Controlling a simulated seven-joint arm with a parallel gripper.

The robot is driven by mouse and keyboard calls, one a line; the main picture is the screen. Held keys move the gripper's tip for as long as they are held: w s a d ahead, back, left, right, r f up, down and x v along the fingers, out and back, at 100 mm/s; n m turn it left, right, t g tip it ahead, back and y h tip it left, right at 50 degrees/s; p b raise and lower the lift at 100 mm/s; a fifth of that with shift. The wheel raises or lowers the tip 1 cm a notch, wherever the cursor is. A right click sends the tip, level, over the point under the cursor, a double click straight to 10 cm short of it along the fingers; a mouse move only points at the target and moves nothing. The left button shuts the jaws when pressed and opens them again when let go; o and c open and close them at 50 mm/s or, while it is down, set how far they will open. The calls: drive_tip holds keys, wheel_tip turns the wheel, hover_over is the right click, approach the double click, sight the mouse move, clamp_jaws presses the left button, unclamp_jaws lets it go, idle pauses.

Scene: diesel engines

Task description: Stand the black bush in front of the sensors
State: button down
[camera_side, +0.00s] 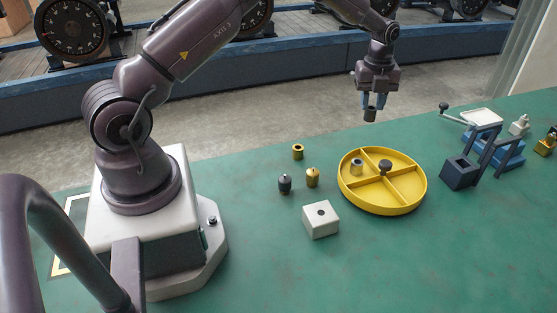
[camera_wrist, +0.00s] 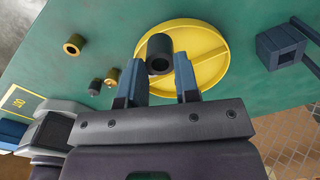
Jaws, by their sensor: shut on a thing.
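My gripper (camera_side: 374,101) is shut on the black bush (camera_side: 370,115), a short dark hollow cylinder, and holds it in the air above and behind the yellow tray. In the wrist view the bush (camera_wrist: 160,53) sits between the fingertips, its open bore facing the camera. Two small fittings, probably the sensors, stand on the green table left of the tray: a dark one (camera_side: 285,184) and a brass one (camera_side: 312,178). They also show in the wrist view, the dark one (camera_wrist: 95,87) and the brass one (camera_wrist: 112,76).
A blue-grey box (camera_side: 460,174) stands right.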

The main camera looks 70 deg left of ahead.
drive_tip(key=s+a, duration=0.4)
drive_tip(key=s, duration=0.4)
drive_tip(key=s+a, duration=0.4)
drive_tip(key=s, duration=0.4)
drive_tip(key=s+d+f+m, duration=0.1)
drive_tip(key=s+d+f, duration=0.15)
drive_tip(key=s, duration=0.55)
drive_tip(key=shift+m, duration=0.4)
drive_tip(key=shift+s+d+f, duration=0.1)
drive_tip(key=shift+d+f, duration=0.15)
drive_tip(key=shift+f, duration=1.15)
drive_tip(key=shift+w+d+f, duration=0.1)
drive_tip(key=shift+d+f, duration=0.1)
drive_tip(key=shift+f, duration=1.15)
drive_tip(key=shift+s+d+f, duration=0.1)
drive_tip(key=shift+d+f, duration=0.15)
drive_tip(key=shift+f, duration=1.15)
drive_tip(key=shift+f, duration=0.1)
drive_tip(key=c, duration=0.8)
unclamp_jaws()
drive_tip(key=shift+c, duration=0.2)
